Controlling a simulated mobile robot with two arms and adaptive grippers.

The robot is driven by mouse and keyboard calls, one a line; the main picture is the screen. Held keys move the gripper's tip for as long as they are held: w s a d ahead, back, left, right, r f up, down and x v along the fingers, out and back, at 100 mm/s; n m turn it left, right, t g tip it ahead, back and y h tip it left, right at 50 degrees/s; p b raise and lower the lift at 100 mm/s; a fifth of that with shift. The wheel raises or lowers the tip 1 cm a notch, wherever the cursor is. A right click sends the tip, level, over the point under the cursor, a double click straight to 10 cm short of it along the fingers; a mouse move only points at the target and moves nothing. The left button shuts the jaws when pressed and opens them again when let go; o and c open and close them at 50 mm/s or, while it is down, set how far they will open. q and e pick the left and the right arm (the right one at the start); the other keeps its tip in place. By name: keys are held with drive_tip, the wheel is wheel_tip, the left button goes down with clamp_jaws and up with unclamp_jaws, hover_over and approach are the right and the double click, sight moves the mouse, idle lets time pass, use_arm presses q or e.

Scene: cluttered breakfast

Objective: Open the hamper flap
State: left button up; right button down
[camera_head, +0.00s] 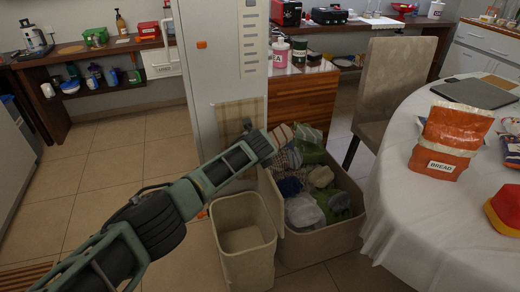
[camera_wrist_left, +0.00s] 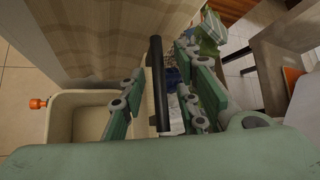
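A pale plaid panel, apparently the hamper flap (camera_head: 229,113), sits on the front of a tall white cabinet. It fills the upper left of the left wrist view (camera_wrist_left: 95,40). A dark handle (camera_head: 248,124) shows at its right side; in the left wrist view a black bar (camera_wrist_left: 157,82) runs lengthwise between my fingers. My left gripper (camera_head: 270,143) reaches in front of the panel. In the left wrist view its green fingers (camera_wrist_left: 160,100) are apart on either side of the bar; I cannot tell whether they touch it. My right gripper is not in view.
An empty beige bin (camera_head: 228,207) stands below my left arm. A larger beige crate (camera_head: 318,246) full of cloth items stands right of it. The white-covered table (camera_head: 410,225) and a chair (camera_head: 390,85) are at the right. The tiled floor at left is clear.

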use_arm(q)
drive_tip(key=v, duration=1.2)
drive_tip(key=shift+a, duration=0.1)
